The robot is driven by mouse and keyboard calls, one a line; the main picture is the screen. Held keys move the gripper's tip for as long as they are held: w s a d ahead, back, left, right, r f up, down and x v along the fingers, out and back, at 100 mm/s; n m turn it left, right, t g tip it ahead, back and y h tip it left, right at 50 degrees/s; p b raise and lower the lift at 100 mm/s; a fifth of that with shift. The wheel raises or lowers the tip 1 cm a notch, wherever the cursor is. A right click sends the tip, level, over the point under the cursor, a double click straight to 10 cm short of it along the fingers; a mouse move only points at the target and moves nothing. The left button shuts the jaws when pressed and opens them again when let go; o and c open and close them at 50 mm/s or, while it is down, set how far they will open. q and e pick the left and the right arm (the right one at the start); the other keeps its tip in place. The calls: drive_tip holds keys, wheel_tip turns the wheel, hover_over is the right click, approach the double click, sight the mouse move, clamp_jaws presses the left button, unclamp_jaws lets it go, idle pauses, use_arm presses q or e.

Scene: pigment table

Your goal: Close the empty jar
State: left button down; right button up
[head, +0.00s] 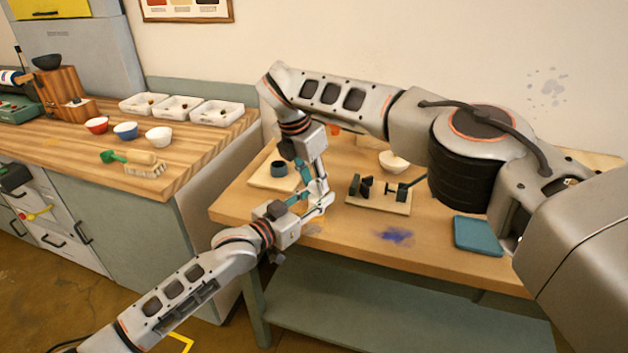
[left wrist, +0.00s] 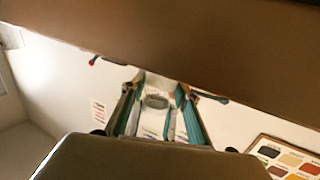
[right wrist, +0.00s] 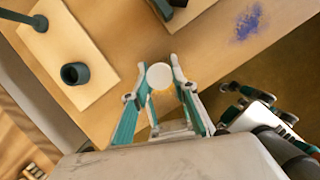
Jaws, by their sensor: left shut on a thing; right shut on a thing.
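My left gripper (head: 302,208) reaches in low over the front left of the table. In the left wrist view its fingers (left wrist: 157,98) are shut on a pale thing with a grey oval patch (left wrist: 157,101), which looks like the jar. My right gripper (head: 318,196) points down close to the left one. In the right wrist view its fingertips (right wrist: 160,72) are shut on a cream round disc (right wrist: 160,77), which looks like the lid. In the head view the two grippers mostly hide both things, and I cannot tell whether jar and lid touch.
A board with black clamps (head: 405,207) stands right of the grippers. A board with a dark cup (head: 279,169) is behind left. A white bowl (head: 394,163) stands at the back. A blue stain (head: 395,236) and a teal pad (head: 478,235) lie to the right.

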drive_tip(key=o, duration=0.7)
drive_tip(key=shift+c, duration=0.2)
drive_tip(key=shift+r, duration=2.3)
drive_tip(key=shift+a, duration=0.1)
drive_tip(key=o, duration=0.6)
